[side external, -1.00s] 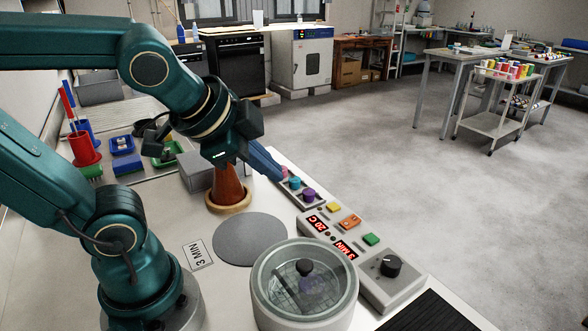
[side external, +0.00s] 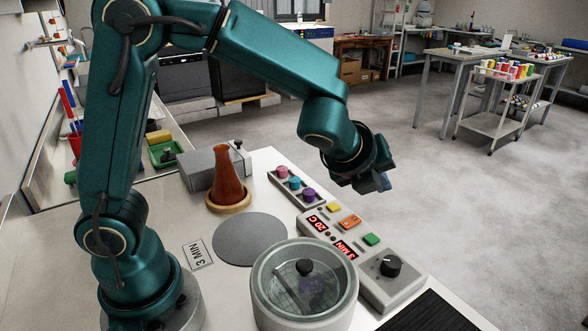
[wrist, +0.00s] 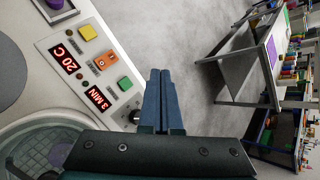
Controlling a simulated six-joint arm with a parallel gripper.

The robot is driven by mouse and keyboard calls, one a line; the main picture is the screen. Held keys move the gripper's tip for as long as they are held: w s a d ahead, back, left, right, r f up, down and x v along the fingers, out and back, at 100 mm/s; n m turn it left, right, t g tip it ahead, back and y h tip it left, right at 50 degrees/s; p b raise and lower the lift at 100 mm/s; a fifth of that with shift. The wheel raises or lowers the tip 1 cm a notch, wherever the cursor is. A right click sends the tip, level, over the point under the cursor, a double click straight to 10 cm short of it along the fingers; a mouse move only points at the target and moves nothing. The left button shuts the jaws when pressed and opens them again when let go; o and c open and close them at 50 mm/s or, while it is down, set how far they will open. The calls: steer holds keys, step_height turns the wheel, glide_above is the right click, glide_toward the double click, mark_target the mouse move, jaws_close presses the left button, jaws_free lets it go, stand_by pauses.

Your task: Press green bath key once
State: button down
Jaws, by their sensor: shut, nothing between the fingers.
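In the wrist view the green key (wrist: 125,83) lies just left of my fingers. My gripper (side external: 377,184) is shut and empty, held in the air above and behind the key, out past the bench edge in the side view. In the wrist view the closed blue fingertips (wrist: 160,73) are over the floor. They do not appear to touch the key.
The orange key (side external: 349,221) and yellow key (side external: 333,207) share the panel, with a black knob (side external: 390,266). The round lidded bath (side external: 262,290) stands left of the panel. A brown flask (side external: 228,182) and coloured knobs (side external: 295,182) are farther back.

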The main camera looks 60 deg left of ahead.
mark_target(369, 242)
steer(key=shift+d+f, duration=0.1)
steer(key=shift+f, duration=0.1)
steer(key=shift+s+f, duration=0.1)
steer(key=shift+f, duration=4.2)
steer(key=shift+f, duration=0.4)
steer(key=shift+f, duration=0.45)
steer(key=shift+r, duration=0.9)
steer(key=shift+r, duration=2.5)
